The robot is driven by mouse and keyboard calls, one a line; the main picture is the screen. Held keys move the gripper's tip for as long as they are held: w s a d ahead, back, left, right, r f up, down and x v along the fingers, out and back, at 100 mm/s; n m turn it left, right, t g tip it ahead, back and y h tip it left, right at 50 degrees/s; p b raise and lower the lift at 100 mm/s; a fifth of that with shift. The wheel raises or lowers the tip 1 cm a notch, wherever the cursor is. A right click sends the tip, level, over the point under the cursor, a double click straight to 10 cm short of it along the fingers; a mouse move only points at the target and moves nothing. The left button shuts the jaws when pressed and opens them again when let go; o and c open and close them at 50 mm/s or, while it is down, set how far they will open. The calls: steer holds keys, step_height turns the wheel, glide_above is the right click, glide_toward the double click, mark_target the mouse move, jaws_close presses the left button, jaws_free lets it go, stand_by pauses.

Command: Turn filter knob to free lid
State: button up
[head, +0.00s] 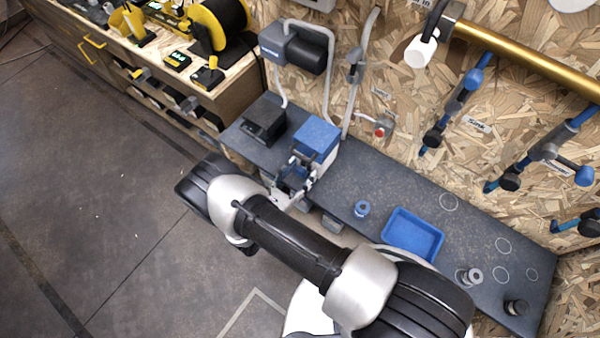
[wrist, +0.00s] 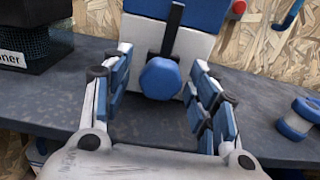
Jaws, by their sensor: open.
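The filter unit is a box with a blue lid (head: 317,136) and a white front, standing on the dark bench against the wall. In the wrist view its blue, roughly hexagonal knob (wrist: 160,78) sits on the front, below a dark upright strip (wrist: 173,30). My gripper (wrist: 162,70) is open, with blue-padded fingers to the left and right of the knob. I see clear gaps on both sides and no contact. In the head view my gripper (head: 294,175) is at the front of the box and hides the knob.
A black box (head: 264,121) stands left of the filter unit. A blue-and-grey spool (head: 361,208), a blue tray (head: 413,234) and small cylinders (head: 469,276) lie to the right on the bench (head: 372,183). Hoses and a red-ended valve (head: 380,131) are on the wall behind.

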steer(key=c, duration=1.1)
